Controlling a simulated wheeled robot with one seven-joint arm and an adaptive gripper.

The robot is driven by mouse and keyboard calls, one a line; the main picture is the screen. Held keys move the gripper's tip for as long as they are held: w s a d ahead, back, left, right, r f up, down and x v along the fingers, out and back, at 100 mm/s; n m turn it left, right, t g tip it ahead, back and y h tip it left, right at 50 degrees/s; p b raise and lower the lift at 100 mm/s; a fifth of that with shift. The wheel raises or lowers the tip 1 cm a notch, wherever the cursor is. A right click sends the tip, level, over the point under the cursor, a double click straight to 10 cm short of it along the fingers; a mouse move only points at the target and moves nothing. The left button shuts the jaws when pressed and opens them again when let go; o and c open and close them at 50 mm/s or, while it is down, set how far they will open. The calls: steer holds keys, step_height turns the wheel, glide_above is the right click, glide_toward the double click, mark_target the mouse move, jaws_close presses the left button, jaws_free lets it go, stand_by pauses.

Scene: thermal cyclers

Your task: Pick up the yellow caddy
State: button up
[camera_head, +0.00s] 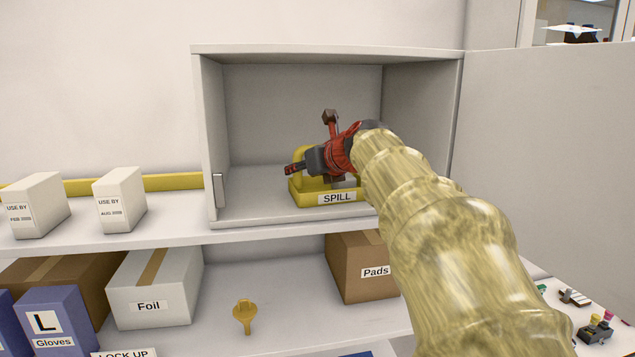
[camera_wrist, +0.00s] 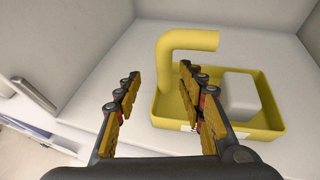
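The yellow caddy (camera_head: 297,192) stands on the floor of an open white cabinet and carries a label reading SPILL. In the wrist view the caddy (camera_wrist: 267,129) is a shallow yellow tray with an upright hooked handle (camera_wrist: 166,65) and a pale block (camera_wrist: 238,92) inside. My gripper (camera_wrist: 157,82) is open, with its fingers spread and nothing seen between them. It is in front of the caddy, with the handle beyond the fingers and the right finger overlapping the tray's near left edge in view. In the head view my gripper (camera_head: 290,170) and arm hide part of the caddy.
Below are a Foil box (camera_head: 155,288), a Pads box (camera_head: 355,268) and a yellow key-like object (camera_head: 244,316).

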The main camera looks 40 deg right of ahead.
steer(key=x, duration=0.2)
steer(key=p+x, duration=0.1)
steer(key=x, duration=0.2)
steer(key=shift+w+d, duration=0.25)
steer(key=shift+d, duration=0.25)
steer(key=shift+s+a+r, duration=0.1)
steer(key=shift+s+a, duration=0.05)
steer(key=shift+s, duration=0.1)
steer(key=shift+c, duration=0.4)
steer(key=shift+w, duration=0.15)
steer(key=shift+c, duration=1.2)
jaws_close()
